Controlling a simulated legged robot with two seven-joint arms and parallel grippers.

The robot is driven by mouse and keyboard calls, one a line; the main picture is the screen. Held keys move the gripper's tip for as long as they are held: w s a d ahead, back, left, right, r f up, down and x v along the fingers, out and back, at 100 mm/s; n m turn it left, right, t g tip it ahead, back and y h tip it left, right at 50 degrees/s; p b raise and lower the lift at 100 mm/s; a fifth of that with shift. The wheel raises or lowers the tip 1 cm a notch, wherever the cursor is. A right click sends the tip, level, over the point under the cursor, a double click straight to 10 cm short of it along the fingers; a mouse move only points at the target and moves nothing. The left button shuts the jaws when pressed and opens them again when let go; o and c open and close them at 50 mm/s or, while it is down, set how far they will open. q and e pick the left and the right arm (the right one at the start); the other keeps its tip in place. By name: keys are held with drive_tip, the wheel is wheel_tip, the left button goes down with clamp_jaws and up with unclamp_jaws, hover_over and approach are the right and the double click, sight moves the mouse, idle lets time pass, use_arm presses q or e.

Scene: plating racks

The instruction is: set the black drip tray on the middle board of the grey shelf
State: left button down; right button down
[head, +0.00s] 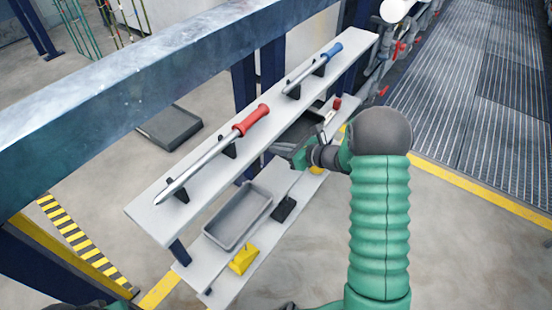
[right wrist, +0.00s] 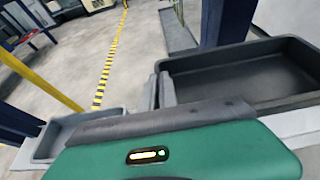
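The grey shelf has a pale top board (head: 150,208) and pale boarding below it (head: 190,268). In the right wrist view the black drip tray (right wrist: 245,75) is at the right, upright and empty, close to pale boarding. In the head view the top board and my arm hide most of it. My right gripper (head: 302,158) reaches in beside the shelf, below the top board's edge. In the right wrist view its fingers (right wrist: 162,90) are close together at the tray's left end wall and look shut on it.
A grey tray (head: 262,192) sits on the lower boarding, with a yellow block (head: 243,260) and a black block (head: 284,209) near it. Red-handled (head: 250,119) and blue-handled (head: 333,50) tools rest on top. Another dark tray (head: 170,127) lies on the floor. A blue-grey beam (head: 130,90) crosses behind.

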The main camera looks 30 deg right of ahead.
sight(279, 175)
wheel_tip(279, 175, down, 10)
drive_tip(key=b, duration=0.5)
drive_tip(key=shift+d+r, duration=0.1)
drive_tip(key=shift+r, duration=0.05)
drive_tip(key=shift+f, duration=0.3)
drive_tip(key=shift+r, duration=0.15)
drive_tip(key=c, duration=1.7)
unclamp_jaws()
drive_tip(key=shift+o, duration=0.3)
